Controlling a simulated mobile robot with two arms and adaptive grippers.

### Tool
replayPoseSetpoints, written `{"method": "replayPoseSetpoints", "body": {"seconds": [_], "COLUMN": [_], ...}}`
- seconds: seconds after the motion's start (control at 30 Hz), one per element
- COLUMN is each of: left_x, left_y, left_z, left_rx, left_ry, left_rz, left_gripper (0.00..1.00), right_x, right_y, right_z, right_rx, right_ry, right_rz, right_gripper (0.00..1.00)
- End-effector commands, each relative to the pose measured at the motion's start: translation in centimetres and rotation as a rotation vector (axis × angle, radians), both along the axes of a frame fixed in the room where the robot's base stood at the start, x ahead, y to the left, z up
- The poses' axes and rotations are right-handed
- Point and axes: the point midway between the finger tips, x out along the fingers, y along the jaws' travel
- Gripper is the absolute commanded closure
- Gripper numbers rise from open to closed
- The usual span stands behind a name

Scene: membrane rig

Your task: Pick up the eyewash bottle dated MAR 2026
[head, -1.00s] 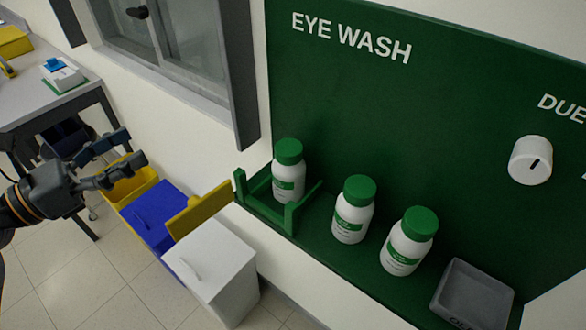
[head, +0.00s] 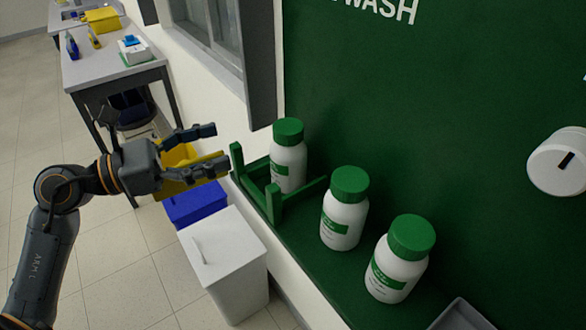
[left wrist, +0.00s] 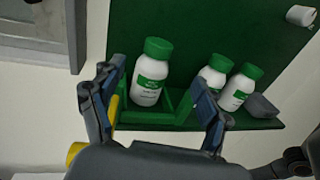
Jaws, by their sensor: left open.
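Three white eyewash bottles with green caps and labels stand upright on a green shelf (head: 310,262). The left bottle (head: 288,160) stands inside a green bracket (head: 273,205); the middle bottle (head: 343,215) and right bottle (head: 398,262) stand on the open shelf. The dates on the labels are too small to read. My left gripper (head: 212,150) is open and empty, left of the bracket and apart from it. In the left wrist view the bracketed bottle (left wrist: 150,75) appears between my open fingers (left wrist: 165,105), farther off. My right gripper is not in view.
A grey tray (head: 462,318) sits at the shelf's right end. A white dial (head: 558,162) is on the green back panel. White (head: 225,265) and blue (head: 196,204) bins stand on the floor below. A table (head: 115,72) is at the back left.

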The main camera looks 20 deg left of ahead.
Motion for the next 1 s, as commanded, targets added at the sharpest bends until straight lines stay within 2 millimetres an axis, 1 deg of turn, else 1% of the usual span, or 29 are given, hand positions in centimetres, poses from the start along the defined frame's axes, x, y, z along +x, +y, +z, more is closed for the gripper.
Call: {"method": "replayPoseSetpoints", "body": {"seconds": [0.03, 0.1, 0.2, 0.27, 0.47, 0.6, 0.7, 0.83, 1.0], "left_x": [0.0, 0.1, 0.5, 1.0, 3.3, 4.7, 5.4, 5.8, 6.9], "left_y": [0.0, -0.1, -0.5, -1.1, -3.8, -5.4, -6.2, -6.6, -8.1], "left_z": [-0.9, -1.1, -0.9, -0.7, -0.4, -0.5, -0.7, -0.7, 0.1], "left_rx": [0.000, -0.001, -0.001, -0.003, -0.004, -0.006, -0.003, -0.001, -0.004], "left_ry": [0.000, -0.001, 0.000, 0.000, -0.001, 0.000, 0.000, 0.000, 0.000], "left_rz": [0.000, 0.000, -0.001, -0.002, -0.001, 0.000, 0.000, 0.000, -0.001], "left_gripper": [0.24, 0.24, 0.24, 0.24, 0.24, 0.24, 0.24, 0.24, 0.24], "right_x": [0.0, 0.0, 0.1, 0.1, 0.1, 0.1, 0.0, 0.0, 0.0], "right_y": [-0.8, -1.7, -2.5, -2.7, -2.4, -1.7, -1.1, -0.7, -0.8], "right_z": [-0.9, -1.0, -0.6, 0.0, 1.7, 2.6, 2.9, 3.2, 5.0], "right_rx": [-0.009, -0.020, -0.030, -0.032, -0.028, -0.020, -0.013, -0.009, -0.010], "right_ry": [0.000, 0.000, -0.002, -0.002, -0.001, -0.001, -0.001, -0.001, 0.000], "right_rz": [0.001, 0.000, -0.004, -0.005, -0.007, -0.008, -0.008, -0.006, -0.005], "right_gripper": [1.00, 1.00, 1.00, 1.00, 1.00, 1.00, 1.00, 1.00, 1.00]}}
